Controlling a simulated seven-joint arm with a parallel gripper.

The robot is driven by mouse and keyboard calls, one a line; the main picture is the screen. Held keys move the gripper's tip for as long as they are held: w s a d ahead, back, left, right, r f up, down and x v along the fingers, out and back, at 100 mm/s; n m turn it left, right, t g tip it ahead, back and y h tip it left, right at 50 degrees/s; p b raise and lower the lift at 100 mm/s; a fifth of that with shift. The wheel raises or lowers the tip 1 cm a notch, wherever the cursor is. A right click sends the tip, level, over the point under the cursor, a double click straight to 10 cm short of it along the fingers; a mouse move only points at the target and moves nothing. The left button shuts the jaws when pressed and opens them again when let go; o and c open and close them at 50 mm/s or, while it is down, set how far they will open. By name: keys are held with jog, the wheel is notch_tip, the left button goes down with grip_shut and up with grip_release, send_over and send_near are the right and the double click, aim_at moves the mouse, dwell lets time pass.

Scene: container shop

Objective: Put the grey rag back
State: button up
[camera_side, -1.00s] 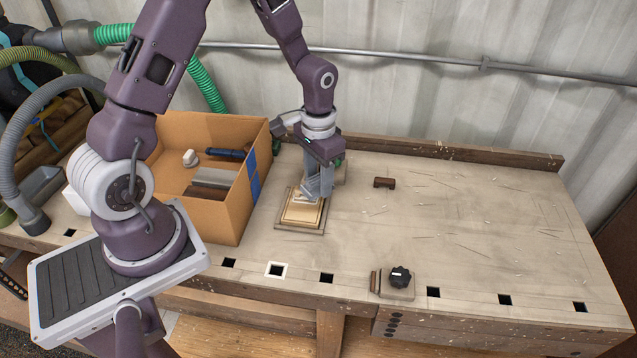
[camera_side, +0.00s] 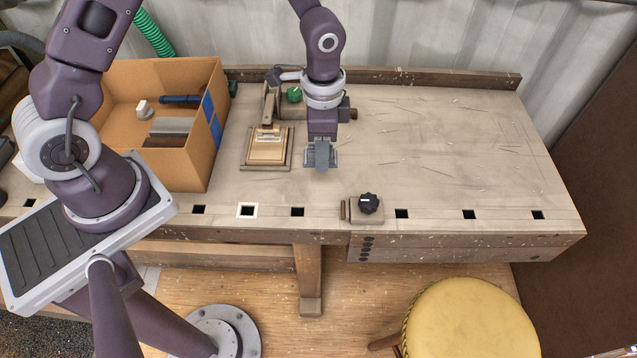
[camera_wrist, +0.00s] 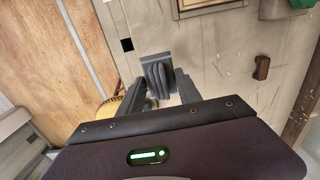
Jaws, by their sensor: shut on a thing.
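My gripper (camera_side: 321,163) is shut on a grey, folded, ribbed piece that looks like the grey rag (camera_side: 321,152). It hangs just right of the framed wooden plate, over the bench; I cannot tell how far above the surface. In the wrist view the rag (camera_wrist: 157,74) stands between the fingertips of my gripper (camera_wrist: 161,88), its folds showing. The framed wooden plate (camera_side: 285,163) lies flat on the bench, with a light clip-like piece on it.
An open cardboard box (camera_side: 190,165) at the left holds a white piece, a dark blue cylinder and a grey block. A green knob (camera_side: 294,94) stands behind the plate. A black knob (camera_side: 369,203) sits at the front edge. The bench's right side is clear.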

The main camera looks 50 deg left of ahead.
aim_at(322, 189)
notch_tip(322, 189, down, 10)
jog(key=shift+d+r, duration=0.15)
jog(key=o, duration=1.3)
